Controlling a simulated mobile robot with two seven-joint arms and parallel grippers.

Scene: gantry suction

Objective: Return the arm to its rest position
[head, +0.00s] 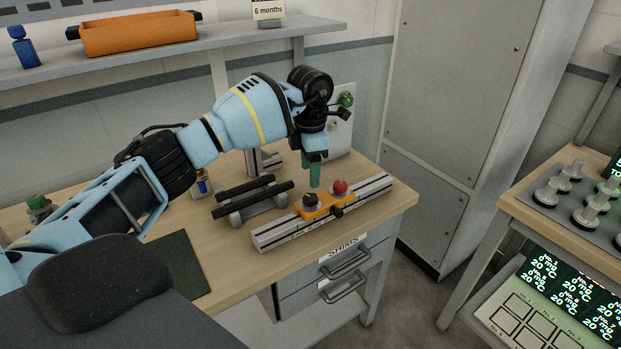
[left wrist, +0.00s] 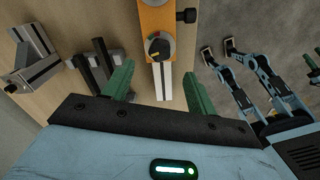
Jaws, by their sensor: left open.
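My left arm reaches in from the left in the head view, light blue with black joints. Its gripper (head: 314,172) points down with green fingers above the back of the orange carriage (head: 326,206) on the grey rail (head: 275,235). In the left wrist view the two green fingers of the left gripper (left wrist: 158,85) stand wide apart with nothing held between them. The carriage (left wrist: 153,20) with its black knob (left wrist: 158,48) lies beyond the fingertips there. In the head view the carriage carries a black knob and a red knob. The right gripper cannot be made out.
A black-barred stand (head: 252,198) sits left of the rail on the wooden bench (head: 190,232). A shelf (head: 150,55) with an orange bin (head: 138,34) runs above. A grey cabinet (head: 455,80) stands behind. A second table with metal weights (head: 556,186) is at the right.

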